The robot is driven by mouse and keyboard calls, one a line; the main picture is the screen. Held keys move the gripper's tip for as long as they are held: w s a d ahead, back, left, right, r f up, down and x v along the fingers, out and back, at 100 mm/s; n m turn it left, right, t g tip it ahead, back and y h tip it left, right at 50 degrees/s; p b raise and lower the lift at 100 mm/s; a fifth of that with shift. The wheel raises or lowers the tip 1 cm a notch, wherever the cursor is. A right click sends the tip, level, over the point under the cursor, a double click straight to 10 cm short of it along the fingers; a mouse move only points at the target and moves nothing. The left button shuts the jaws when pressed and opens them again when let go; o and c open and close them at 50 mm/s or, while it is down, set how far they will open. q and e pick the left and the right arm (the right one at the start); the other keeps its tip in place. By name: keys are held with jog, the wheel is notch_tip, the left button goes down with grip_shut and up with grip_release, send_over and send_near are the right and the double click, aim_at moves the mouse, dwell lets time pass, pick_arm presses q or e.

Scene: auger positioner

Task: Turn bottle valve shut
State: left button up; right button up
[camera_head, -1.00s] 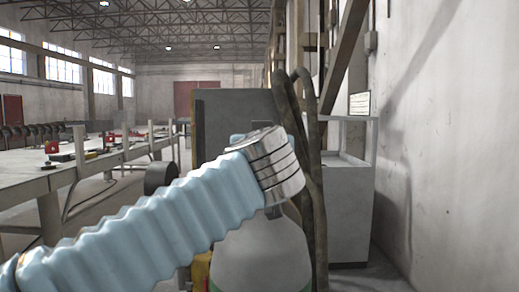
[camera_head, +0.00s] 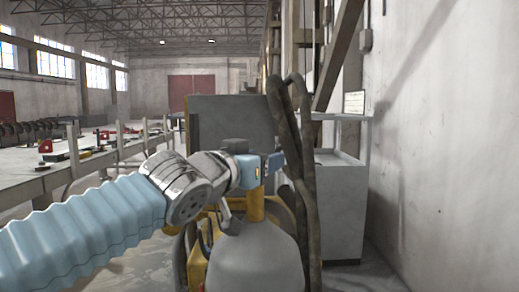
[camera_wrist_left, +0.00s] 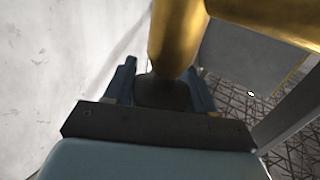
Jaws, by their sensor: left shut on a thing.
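The grey gas bottle (camera_head: 255,258) stands upright in the lower middle of the head view. Its brass valve (camera_head: 256,203) rises from the top and fills the upper middle of the left wrist view (camera_wrist_left: 178,38). My left gripper (camera_head: 262,168) reaches the valve from the left, with its blue fingers at the valve's upper part. In the left wrist view, the fingers of my left gripper (camera_wrist_left: 163,90) are on either side of a dark valve knob (camera_wrist_left: 160,93) and shut on it. The knob is hidden in the head view. My right gripper is not in view.
Dark hoses (camera_head: 305,150) hang just right of the bottle. A grey cabinet (camera_head: 341,205) stands behind them, near the white wall (camera_head: 450,150). A dark grey panel (camera_head: 230,118) is behind the valve. A long workbench (camera_head: 75,172) runs along the left.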

pick_arm(q)
jog(key=shift+s+a+r, duration=0.1)
jog(key=shift+a+r, duration=0.05)
jog(key=shift+r, duration=0.4)
jog(key=o, duration=1)
jog(key=shift+h, duration=0.3)
jog(key=shift+s, duration=0.1)
jog(key=shift+f, duration=0.25)
jog(key=b+v, duration=0.2)
jog(key=v, duration=1.1)
jog(key=shift+s, duration=0.3)
jog(key=shift+a+r, duration=0.1)
